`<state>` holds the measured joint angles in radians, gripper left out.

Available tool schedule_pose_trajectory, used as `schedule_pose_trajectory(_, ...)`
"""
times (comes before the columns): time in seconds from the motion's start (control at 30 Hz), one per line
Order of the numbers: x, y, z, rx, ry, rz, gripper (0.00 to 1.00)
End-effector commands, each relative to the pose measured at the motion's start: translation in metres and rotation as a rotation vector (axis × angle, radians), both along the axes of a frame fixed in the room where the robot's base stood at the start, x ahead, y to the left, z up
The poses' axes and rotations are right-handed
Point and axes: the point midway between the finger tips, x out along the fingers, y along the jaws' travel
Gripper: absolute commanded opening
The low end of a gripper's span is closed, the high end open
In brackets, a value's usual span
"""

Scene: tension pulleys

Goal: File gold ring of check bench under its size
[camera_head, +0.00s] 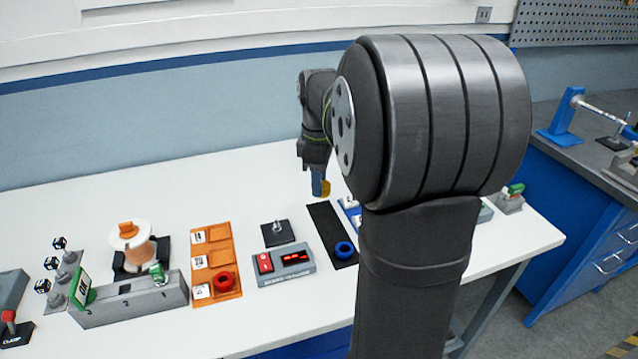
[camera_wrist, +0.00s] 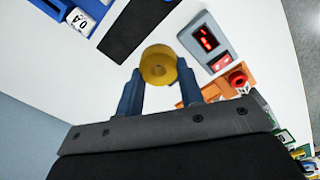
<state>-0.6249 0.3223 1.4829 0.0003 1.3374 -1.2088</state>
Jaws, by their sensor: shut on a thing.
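My gripper (camera_wrist: 158,90) is shut on the gold ring (camera_wrist: 180,65), which sits between the two blue fingertips with its hole facing the wrist camera. In the head view my gripper (camera_head: 320,186) holds the gold ring (camera_head: 326,189) above the table, behind the black strip. The orange tray (camera_head: 230,262) has labelled compartments in a column; a red ring (camera_head: 223,281) lies in the nearest one. A blue tray (camera_wrist: 97,8) with white size labels, one reading 0.4, shows in the wrist view; my arm hides most of it in the head view.
A grey device (camera_head: 286,267) with a red display and button stands beside the orange tray. A black plate with a post (camera_head: 278,233) is behind it. A blue ring (camera_head: 345,250) lies on the black strip (camera_head: 325,225).

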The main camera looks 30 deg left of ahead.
Motion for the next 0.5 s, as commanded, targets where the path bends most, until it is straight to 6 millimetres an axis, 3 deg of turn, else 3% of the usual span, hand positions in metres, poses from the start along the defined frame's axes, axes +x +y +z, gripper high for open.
schedule_pose_trajectory(0.5,0.000,0.000,0.031,0.001,-0.002,0.000,0.07)
